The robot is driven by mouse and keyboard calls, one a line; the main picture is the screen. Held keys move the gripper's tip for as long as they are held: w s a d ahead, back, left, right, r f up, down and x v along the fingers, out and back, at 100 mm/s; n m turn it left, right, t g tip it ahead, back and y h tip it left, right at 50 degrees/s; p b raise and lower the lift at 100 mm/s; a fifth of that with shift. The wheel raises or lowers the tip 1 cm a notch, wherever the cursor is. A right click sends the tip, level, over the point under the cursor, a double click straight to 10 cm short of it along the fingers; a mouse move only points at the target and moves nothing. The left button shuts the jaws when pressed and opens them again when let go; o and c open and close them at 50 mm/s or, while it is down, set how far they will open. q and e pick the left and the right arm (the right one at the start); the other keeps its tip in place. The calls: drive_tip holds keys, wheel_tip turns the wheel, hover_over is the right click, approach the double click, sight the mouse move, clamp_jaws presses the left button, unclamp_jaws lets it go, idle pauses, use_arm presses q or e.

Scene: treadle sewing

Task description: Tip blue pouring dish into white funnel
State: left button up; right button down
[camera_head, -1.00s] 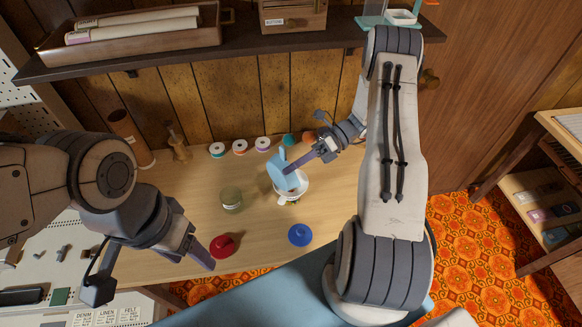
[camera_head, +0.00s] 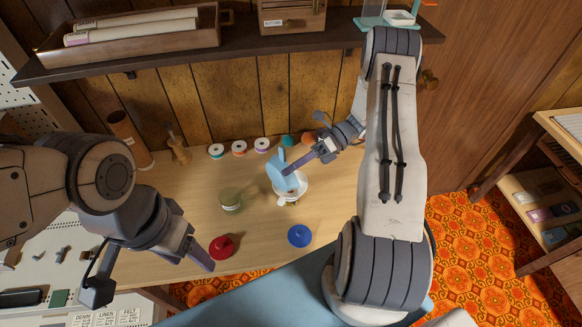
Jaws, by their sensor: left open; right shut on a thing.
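The blue pouring dish (camera_head: 280,177) is steeply tilted over the white funnel (camera_head: 297,190) on the wooden table. My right gripper (camera_head: 290,170) is shut on the dish and comes in from the right. The funnel is partly hidden behind the dish, and a bit of something greenish shows below its rim. What is inside the dish cannot be seen. My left gripper (camera_head: 207,262) is open and empty at the table's front left, close to a red lid (camera_head: 222,247).
A green jar (camera_head: 230,199) stands left of the funnel. A blue lid (camera_head: 299,236) lies in front of it. Several thread spools (camera_head: 239,148) line the back of the table. A shelf (camera_head: 240,42) overhangs behind. The table's middle left is clear.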

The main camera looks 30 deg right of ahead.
idle(0.5)
drive_tip(key=shift+r+p, duration=0.25)
drive_tip(key=shift+p, duration=0.15)
drive_tip(key=shift+f, duration=0.1)
drive_tip(key=shift+f, duration=0.15)
drive_tip(key=shift+w+d+y+b, duration=0.1)
drive_tip(key=shift+d+y+b, duration=0.3)
drive_tip(key=shift+b, duration=0.15)
idle(0.6)
idle(1.6)
